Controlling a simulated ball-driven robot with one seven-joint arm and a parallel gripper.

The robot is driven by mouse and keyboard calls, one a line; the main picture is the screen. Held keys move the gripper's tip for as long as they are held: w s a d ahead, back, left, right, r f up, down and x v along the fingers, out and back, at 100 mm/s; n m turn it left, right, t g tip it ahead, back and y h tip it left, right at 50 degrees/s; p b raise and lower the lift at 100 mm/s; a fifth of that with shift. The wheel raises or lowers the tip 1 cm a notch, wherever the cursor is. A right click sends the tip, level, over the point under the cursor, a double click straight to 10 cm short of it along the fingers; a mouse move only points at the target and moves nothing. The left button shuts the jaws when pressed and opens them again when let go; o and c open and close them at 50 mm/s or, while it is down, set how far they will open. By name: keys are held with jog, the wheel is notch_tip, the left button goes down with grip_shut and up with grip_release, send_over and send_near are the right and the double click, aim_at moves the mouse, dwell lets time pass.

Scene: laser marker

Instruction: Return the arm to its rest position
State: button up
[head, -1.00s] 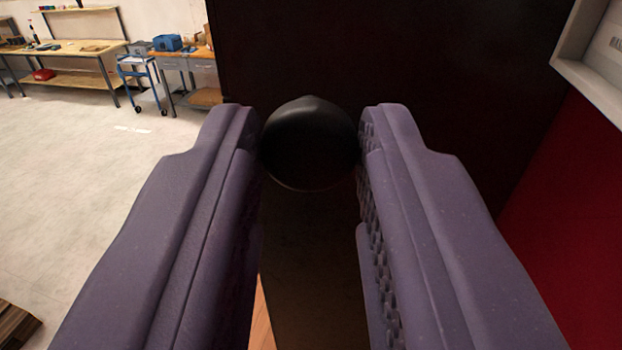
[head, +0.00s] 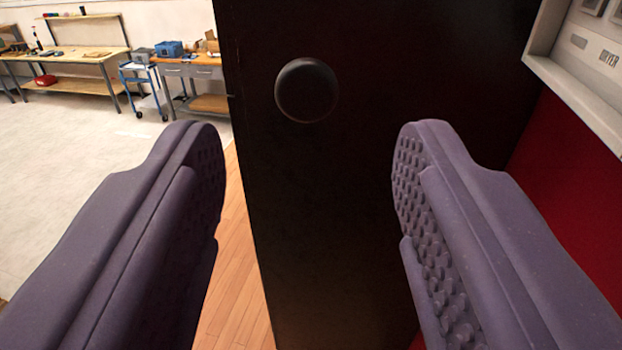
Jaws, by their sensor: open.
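My gripper (head: 308,150) is open and empty, with its two purple ridged fingers spread wide apart. Ahead of it is a dark panel (head: 330,215) with a round black knob (head: 306,91) on its face. The knob sits beyond the fingertips and above the gap between them, and neither finger touches it. The rest of my arm is out of view.
A red surface (head: 570,190) and a grey box with a label (head: 575,75) stand close on the right. Workbenches (head: 75,60) and a blue cart (head: 140,85) stand far back left. Pale open floor (head: 70,140) and wooden flooring (head: 240,270) lie at left.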

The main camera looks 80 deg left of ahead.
jog(key=shift+s+d, duration=0.2)
jog(key=shift+d, duration=0.9)
